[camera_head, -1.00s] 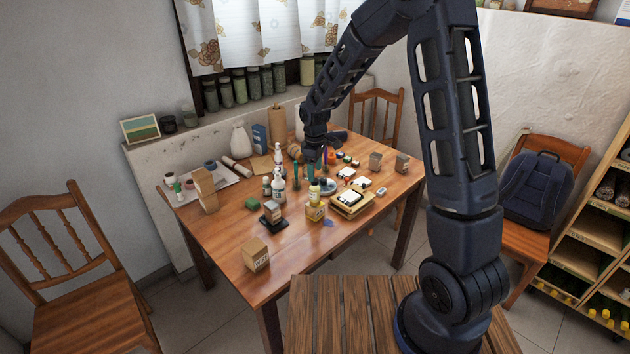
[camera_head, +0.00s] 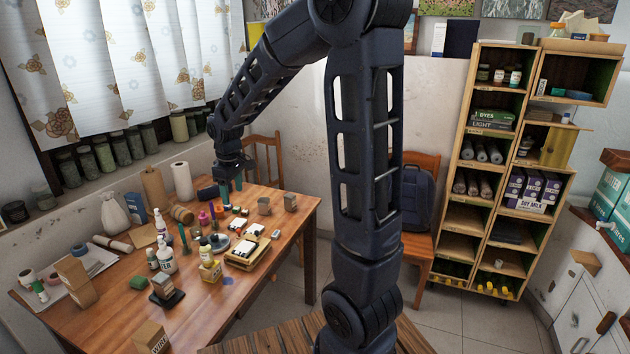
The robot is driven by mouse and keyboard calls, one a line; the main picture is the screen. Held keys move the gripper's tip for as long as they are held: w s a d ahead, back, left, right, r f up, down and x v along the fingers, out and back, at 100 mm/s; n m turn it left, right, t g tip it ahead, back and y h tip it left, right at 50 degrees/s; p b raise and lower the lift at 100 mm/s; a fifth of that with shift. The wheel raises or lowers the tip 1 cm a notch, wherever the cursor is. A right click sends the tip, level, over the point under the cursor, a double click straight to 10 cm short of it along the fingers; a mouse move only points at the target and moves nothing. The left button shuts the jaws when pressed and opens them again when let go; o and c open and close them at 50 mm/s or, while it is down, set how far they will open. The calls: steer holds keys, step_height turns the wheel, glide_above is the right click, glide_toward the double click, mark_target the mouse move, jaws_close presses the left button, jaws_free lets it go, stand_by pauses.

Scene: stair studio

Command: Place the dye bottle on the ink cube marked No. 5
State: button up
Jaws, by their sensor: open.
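My gripper (camera_head: 231,188) hangs from my arm over the back part of the wooden table (camera_head: 105,310), open, with nothing seen between its fingers. A small bottle with a yellow label (camera_head: 205,250) appears to stand upright on a yellowish cube (camera_head: 210,271) near the table's front middle; it may be the dye bottle. My gripper is behind and above it, apart from it. I cannot read a No. 5 on any cube.
White bottles (camera_head: 166,258) stand left of the yellowish cube. A yellow tray (camera_head: 246,257) with small items lies to its right. Cardboard boxes (camera_head: 150,338) (camera_head: 74,272) stand at the front and left. Shelves (camera_head: 480,170) and a chair with a backpack (camera_head: 414,195) are beyond the table.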

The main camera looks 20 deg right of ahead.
steer(key=s+d+r+m+t, duration=0.1)
steer(key=s+d+r+m, duration=0.4)
steer(key=s+d, duration=0.4)
steer(key=s+d+r+m+t, duration=0.2)
steer(key=s+d+r+m, duration=0.3)
steer(key=s+d, duration=0.4)
steer(key=shift+s+d, duration=0.2)
steer(key=shift+s, duration=2.05)
steer(key=shift+r, duration=0.1)
